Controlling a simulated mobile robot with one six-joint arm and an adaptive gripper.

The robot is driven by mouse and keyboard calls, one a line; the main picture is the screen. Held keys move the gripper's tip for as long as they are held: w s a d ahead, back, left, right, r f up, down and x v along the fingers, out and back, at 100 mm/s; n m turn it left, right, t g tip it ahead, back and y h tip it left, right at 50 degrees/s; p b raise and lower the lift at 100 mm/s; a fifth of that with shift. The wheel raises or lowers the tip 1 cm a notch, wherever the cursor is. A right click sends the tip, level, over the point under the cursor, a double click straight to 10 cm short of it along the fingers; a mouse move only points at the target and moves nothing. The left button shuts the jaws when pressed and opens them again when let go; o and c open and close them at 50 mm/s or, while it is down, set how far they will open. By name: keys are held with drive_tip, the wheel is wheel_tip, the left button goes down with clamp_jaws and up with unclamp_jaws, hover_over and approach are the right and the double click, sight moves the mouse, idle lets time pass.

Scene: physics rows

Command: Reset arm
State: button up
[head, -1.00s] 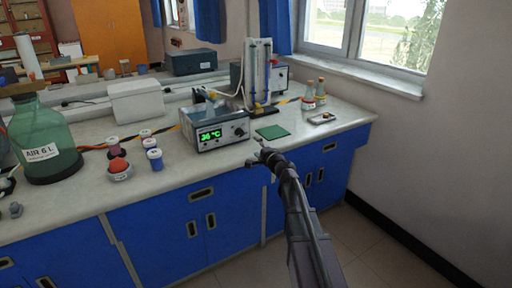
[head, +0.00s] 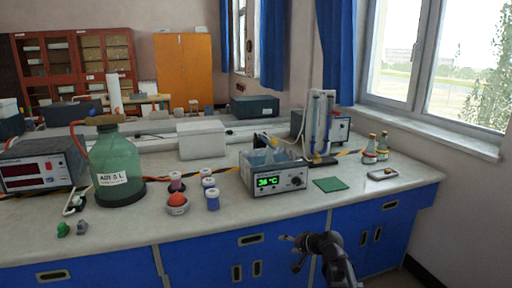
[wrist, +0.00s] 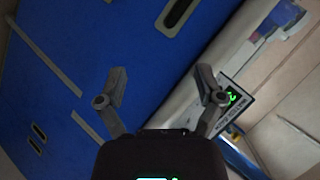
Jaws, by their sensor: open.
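My gripper (head: 293,252) is in front of the blue cabinet, just below the front edge of the bench, in the head view. In the wrist view its two fingers (wrist: 160,92) are spread apart with nothing between them. Blue cabinet doors (wrist: 80,60) fill most of the wrist view. My gripper is apart from the bench and holds nothing.
The bench top (head: 235,228) holds a water bath (head: 272,172) with a green display, a green mat (head: 330,184), a large green bottle (head: 118,165), several small jars and a red ball (head: 177,200). Two bottles (head: 376,148) and a small tray (head: 382,174) stand at the right.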

drive_tip(key=s+d+f+n+g+h, duration=0.1)
drive_tip(key=s+d+f+g+h, duration=0.15)
drive_tip(key=s, duration=0.45)
drive_tip(key=s+d+f+n+g+h, duration=0.1)
drive_tip(key=s+f+n+g+h, duration=0.15)
drive_tip(key=s, duration=0.35)
drive_tip(key=s+d+f+n+g+h, duration=0.1)
drive_tip(key=s+d+f+g+h, duration=0.15)
drive_tip(key=s, duration=0.45)
wheel_tip(320, 180, up, 24)
drive_tip(key=p, duration=2.4)
drive_tip(key=shift+w+a+f+g, duration=0.15)
drive_tip(key=shift+a+g, duration=0.1)
drive_tip(key=shift+g, duration=0.1)
drive_tip(key=shift+m, duration=0.25)
